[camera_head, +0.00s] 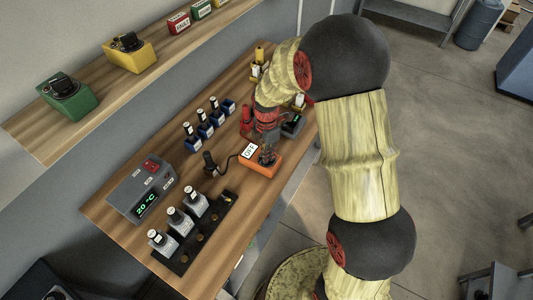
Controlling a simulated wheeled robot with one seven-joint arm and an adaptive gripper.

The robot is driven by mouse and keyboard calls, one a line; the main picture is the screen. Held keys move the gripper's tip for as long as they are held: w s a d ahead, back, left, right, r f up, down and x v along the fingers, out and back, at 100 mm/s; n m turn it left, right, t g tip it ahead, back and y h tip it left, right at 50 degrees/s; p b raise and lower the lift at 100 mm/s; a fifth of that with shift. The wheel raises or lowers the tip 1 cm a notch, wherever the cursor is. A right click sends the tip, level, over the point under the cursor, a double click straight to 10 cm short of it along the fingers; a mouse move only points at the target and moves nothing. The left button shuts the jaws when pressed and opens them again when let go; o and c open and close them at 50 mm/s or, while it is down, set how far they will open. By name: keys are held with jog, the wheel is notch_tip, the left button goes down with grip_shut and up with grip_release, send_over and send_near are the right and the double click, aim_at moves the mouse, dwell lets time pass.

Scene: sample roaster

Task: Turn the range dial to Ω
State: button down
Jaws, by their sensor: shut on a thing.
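The orange meter (255,168) lies on the wooden bench. Its pale screen (249,151) appears to read OFF. A dark cable runs from it to a black probe (209,161) on its left. My gripper (267,160) points down onto the right part of the meter and is shut on the range dial. The fingers hide the dial, so its pointer and the Ω mark cannot be seen.
On the bench are a grey box (128,196) showing 20 °C, a black rack (185,258) with grey bottles, and several blue-based bottles (205,126). A dark device (293,124) stands behind my gripper. A shelf (100,88) holds green and yellow units.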

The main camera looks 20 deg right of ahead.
jog(key=m+p, duration=0.1)
jog(key=m, duration=0.3)
jog(key=shift+r+m, duration=0.1)
jog(key=shift+m, duration=0.3)
jog(key=m+p, duration=0.1)
jog(key=m, duration=0.3)
jog(key=shift+w+m, duration=0.1)
jog(key=shift+m, duration=0.2)
jog(key=m+p, duration=0.1)
jog(key=m, duration=0.3)
jog(key=shift+d+m, duration=0.1)
jog(key=shift+m, duration=1.2)
jog(key=shift+m+p, duration=0.35)
jog(key=shift+m, duration=0.75)
jog(key=c, duration=1.8)
grip_release()
